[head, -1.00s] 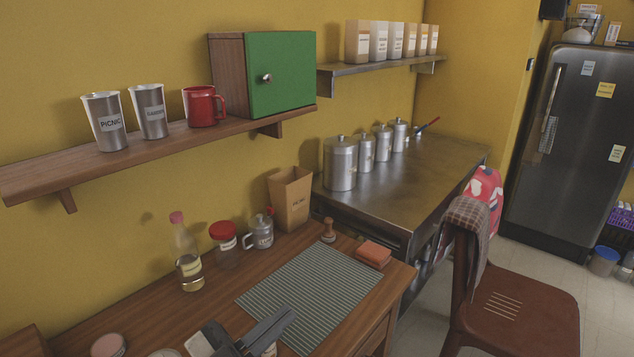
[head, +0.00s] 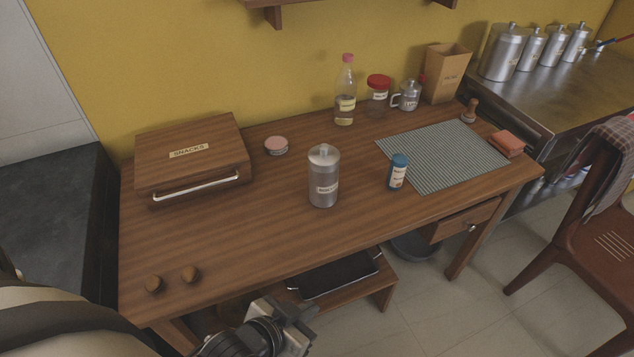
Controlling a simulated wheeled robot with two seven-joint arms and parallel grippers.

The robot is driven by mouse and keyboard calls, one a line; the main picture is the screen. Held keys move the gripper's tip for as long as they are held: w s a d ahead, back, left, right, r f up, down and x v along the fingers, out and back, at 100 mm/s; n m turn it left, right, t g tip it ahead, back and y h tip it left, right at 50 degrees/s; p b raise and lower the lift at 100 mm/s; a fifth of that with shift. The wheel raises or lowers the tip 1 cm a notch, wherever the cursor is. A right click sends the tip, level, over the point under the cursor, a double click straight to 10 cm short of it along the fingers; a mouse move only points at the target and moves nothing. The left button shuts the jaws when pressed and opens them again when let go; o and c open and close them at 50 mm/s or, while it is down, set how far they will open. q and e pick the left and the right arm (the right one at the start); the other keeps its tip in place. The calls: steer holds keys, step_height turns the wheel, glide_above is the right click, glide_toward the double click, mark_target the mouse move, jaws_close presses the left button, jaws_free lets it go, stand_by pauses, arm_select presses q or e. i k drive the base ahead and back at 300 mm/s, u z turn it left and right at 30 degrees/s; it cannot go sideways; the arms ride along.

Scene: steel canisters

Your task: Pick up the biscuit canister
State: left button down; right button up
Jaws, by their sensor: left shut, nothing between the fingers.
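A steel canister (head: 323,180) with a knobbed lid and a pale label stands upright on the middle of the wooden desk (head: 250,230); its label is too small to read surely. Several more steel canisters, including a large one (head: 502,52), stand in a row on the metal counter at the far right. My left gripper (head: 292,314) is at the bottom of the head view, in front of the desk's front edge. It is shut and empty, apart from the canister and nearer to me. My right gripper is not in view.
A wooden snacks box (head: 190,158) stands at the left of the desk. A blue-capped jar (head: 397,172) is right of the canister, beside a striped mat (head: 445,155). A round tin (head: 276,146) and a bottle (head: 345,95) stand behind. The desk's front middle is clear.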

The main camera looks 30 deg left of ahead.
mark_target(323, 184)
steer(key=z, duration=0.35)
steer(key=k, duration=0.3)
steer(key=u, duration=1)
steer(key=i, duration=0.75)
steer(key=k, duration=0.6)
steer(key=z, duration=0.5)
steer(key=k, duration=1.1)
steer(key=z, duration=1.25)
steer(key=i, duration=1.75)
steer(key=u, duration=1.2)
steer(key=i, duration=1.05)
steer(key=u, duration=1.1)
